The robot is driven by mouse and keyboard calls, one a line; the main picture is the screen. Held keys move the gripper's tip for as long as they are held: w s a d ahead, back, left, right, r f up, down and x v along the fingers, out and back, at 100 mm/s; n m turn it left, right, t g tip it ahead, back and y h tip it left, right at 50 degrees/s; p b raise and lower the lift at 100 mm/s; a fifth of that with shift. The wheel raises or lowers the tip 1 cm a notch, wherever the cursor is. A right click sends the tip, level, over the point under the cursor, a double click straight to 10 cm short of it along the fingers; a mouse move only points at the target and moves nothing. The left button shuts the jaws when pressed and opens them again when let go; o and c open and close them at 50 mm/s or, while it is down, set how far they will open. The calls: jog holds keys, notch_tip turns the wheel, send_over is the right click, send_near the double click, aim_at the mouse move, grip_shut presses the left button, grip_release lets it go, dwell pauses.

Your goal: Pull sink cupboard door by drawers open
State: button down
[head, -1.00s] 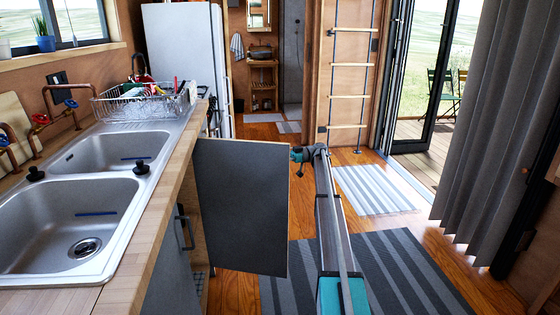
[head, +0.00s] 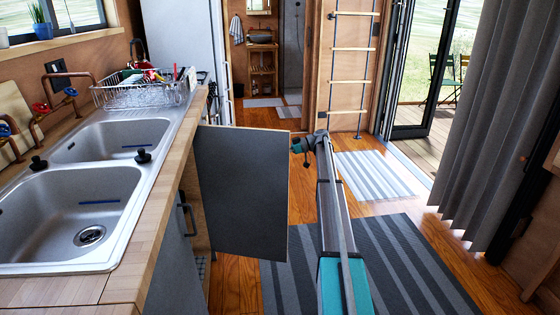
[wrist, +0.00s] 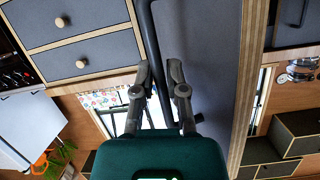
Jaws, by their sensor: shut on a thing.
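The sink cupboard door (head: 240,190) is a dark grey panel with a pale wood edge. In the head view it stands swung well out from the counter, into the aisle. In the wrist view the door's face (wrist: 207,60) runs beside my gripper (wrist: 160,75). The dark bar handle (wrist: 149,32) passes between the two fingers, and my gripper is shut on it. Grey drawers with round wooden knobs (wrist: 75,42) show at upper left in the wrist view.
The counter with a double sink (head: 85,190) and a dish rack (head: 145,92) runs along the left. Another grey door with a bar handle (head: 186,220) is closer to me. A striped rug (head: 390,260) lies on open floor right of the door. A grey curtain (head: 500,120) hangs at right.

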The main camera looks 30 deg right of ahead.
jog(key=s+d+f+m+t+h+p, duration=0.1)
jog(key=s+d+f+m+h+p, duration=0.3)
jog(key=h, duration=0.4)
jog(key=n+t+h+b, duration=0.8)
jog(key=n+h+b, duration=0.2)
jog(key=n+h, duration=0.85)
send_near(281, 160)
jog(key=s+a+n+y, duration=0.2)
jog(key=s+a, duration=0.1)
jog(key=s, duration=0.2)
jog(key=shift+s+a+r, duration=0.1)
jog(key=shift+s+r, duration=0.05)
jog(key=shift+r, duration=0.25)
jog(key=x, duration=1.4)
jog(key=shift+r, duration=0.15)
